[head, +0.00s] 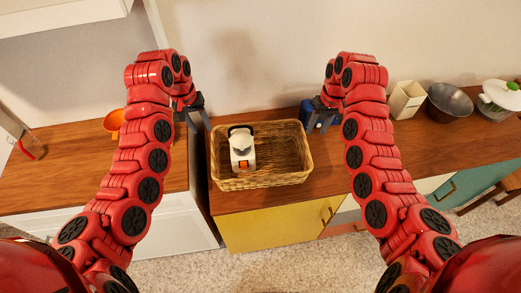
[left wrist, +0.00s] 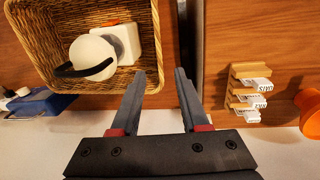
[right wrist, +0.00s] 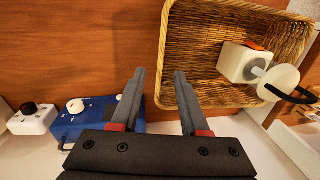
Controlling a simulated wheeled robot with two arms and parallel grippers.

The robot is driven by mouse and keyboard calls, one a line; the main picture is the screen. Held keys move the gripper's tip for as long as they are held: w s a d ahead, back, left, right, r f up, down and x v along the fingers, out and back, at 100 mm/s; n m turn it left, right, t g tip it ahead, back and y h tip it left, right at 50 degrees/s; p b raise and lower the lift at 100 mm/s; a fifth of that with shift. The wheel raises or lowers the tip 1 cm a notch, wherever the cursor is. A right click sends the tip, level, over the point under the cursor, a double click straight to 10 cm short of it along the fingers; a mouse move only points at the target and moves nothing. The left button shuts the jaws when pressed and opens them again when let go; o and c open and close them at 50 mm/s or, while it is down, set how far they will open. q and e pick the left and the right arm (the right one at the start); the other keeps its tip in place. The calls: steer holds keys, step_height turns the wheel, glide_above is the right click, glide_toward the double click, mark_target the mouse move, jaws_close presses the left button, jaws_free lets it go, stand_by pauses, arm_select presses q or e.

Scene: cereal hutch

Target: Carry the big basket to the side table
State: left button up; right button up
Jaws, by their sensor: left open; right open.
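The big wicker basket (head: 218,172) stands on the wooden counter over the yellow cabinet. A white item with a dark band and an orange patch (head: 242,150) is inside it. My left gripper (head: 195,112) is open at the basket's left end. In the left wrist view its fingers (left wrist: 160,75) appear on either side of the basket's end wall (left wrist: 152,40). My right gripper (head: 318,115) is open at the right end. In the right wrist view its fingers (right wrist: 160,75) appear on either side of that wall (right wrist: 166,50). Contact cannot be told. I cannot identify the side table.
A blue appliance (right wrist: 85,122) stands behind my right gripper. A beige container (head: 406,99), a dark bowl (head: 450,103) and a white pot with green (head: 500,95) stand to the right. An orange bowl (head: 115,121) is on the left counter, across a gap. Floor shows in front.

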arm_select(q)
steer(key=shift+s+r, duration=0.1)
steer(key=shift+s, duration=0.15)
arm_select(e)
steer(key=shift+s+r, duration=0.1)
steer(key=shift+s, duration=0.2)
arm_select(q)
steer(key=f, duration=0.5)
steer(key=d+f, duration=0.1)
steer(key=f, duration=0.5)
steer(key=d+f, duration=0.1)
steer(key=f, duration=0.5)
steer(key=shift+w+d+f, duration=0.15)
steer(key=shift+w, duration=0.1)
arm_select(e)
glide_toward(301, 163)
steer(key=f, duration=0.8)
steer(key=shift+w+a, duration=0.3)
steer(key=shift+a, duration=0.1)
arm_select(q)
jaws_close()
arm_select(e)
jaws_close()
